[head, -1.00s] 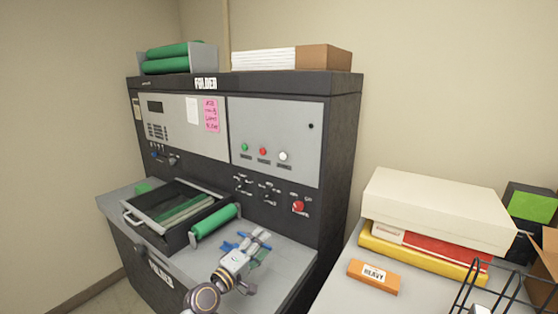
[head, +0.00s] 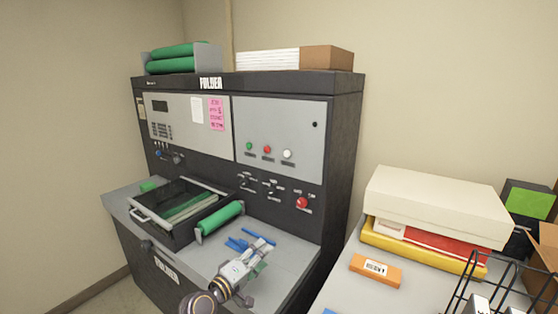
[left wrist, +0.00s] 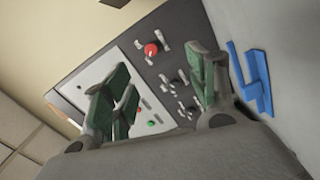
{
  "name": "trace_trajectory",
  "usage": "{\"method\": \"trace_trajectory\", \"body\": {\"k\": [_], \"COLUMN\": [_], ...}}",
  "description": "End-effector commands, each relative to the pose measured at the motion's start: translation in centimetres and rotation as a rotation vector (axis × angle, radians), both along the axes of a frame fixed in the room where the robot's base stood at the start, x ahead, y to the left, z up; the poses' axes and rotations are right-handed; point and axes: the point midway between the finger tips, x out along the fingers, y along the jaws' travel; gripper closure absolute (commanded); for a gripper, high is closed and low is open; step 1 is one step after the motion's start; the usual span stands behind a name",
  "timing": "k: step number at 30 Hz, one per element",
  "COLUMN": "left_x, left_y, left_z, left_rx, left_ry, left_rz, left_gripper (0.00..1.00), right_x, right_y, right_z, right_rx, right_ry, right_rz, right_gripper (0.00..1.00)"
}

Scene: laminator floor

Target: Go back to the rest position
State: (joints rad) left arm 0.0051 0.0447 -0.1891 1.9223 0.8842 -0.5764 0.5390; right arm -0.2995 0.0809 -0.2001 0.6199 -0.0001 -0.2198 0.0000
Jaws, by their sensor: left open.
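My left gripper (head: 258,257) is over the grey worktop of the folder machine (head: 343,140), at the lower middle of the head view. In the left wrist view the gripper (left wrist: 165,92) has its green-padded fingers spread wide with nothing between them. Blue pieces (head: 249,239) lie on the worktop just beyond the fingers in the head view. They also show to the right of the fingers in the left wrist view (left wrist: 254,78). My right gripper is not in view.
An open drawer-like tray (head: 150,222) and a green roller (head: 220,216) are left of my gripper. A table at the right holds an orange box (head: 375,270), a cream box (head: 435,205) and a black wire rack (head: 495,285). The machine's control panel rises behind the worktop.

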Motion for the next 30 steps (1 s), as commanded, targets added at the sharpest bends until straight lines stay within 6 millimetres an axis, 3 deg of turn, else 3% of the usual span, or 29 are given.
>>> {"method": "trace_trajectory", "body": {"k": [8, 14, 24, 30], "left_x": [-3.2, -7.5, -16.9, -22.4], "left_y": [0.3, 1.5, 6.5, 10.3], "left_z": [-3.3, -7.3, -13.9, -16.0], "left_rx": [0.193, 0.437, 0.899, 1.123], "left_ry": [0.026, 0.071, 0.213, 0.321], "left_rz": [-0.048, -0.112, -0.257, -0.341], "left_gripper": [0.42, 0.42, 0.42, 0.42], "right_x": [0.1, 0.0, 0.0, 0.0], "right_y": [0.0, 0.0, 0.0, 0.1], "right_z": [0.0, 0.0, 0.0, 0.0], "right_rx": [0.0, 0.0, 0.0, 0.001], "right_ry": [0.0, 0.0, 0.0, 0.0], "right_rz": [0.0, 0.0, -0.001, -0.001], "right_gripper": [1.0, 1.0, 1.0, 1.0]}}
